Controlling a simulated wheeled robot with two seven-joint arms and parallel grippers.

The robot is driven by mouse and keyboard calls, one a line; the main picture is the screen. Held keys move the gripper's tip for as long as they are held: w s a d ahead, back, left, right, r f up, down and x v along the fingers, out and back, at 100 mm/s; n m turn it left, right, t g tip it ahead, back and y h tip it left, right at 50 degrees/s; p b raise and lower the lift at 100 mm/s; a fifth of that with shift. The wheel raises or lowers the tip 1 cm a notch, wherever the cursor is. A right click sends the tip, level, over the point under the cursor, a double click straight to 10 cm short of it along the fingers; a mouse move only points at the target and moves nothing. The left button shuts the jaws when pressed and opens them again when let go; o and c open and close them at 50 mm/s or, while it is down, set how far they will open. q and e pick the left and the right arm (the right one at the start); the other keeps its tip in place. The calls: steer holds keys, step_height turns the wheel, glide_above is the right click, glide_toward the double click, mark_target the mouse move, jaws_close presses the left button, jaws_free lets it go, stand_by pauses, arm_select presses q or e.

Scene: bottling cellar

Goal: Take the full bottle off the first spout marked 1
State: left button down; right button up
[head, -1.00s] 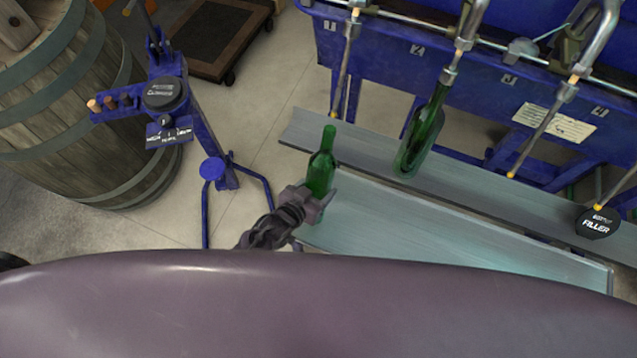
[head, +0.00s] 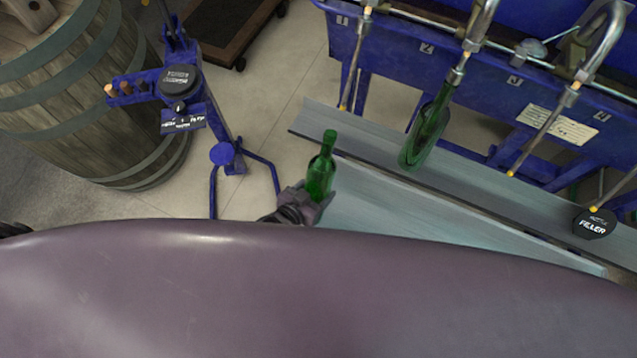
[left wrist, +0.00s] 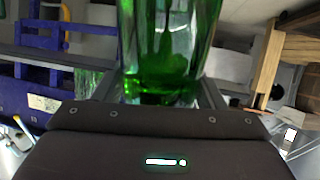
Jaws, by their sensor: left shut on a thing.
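A green bottle (head: 321,168) is held upright, or nearly so, in my left gripper (head: 312,196), clear of the spouts. The left wrist view shows the same bottle (left wrist: 165,45) between the fingers, close to the palm. Spout 1 (head: 352,75), under the label 1 on the blue filler (head: 390,45), has no bottle on it. Another green bottle (head: 427,132) hangs tilted on the spout under label 2, its base near the grey shelf. My right gripper is not in view.
The grey shelf (head: 480,185) and a lower pale tray (head: 400,212) run along the filler. A blue corker stand (head: 222,150) with corks is at the left, beside a wooden barrel (head: 70,100). Bare floor lies between stand and filler. Another spout (head: 545,125) is empty.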

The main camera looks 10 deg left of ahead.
arm_select(q)
steer(key=shift+p+v, duration=0.45)
steer(key=shift+v, duration=0.45)
steer(key=shift+d+r, duration=0.1)
steer(key=shift+d, duration=0.05)
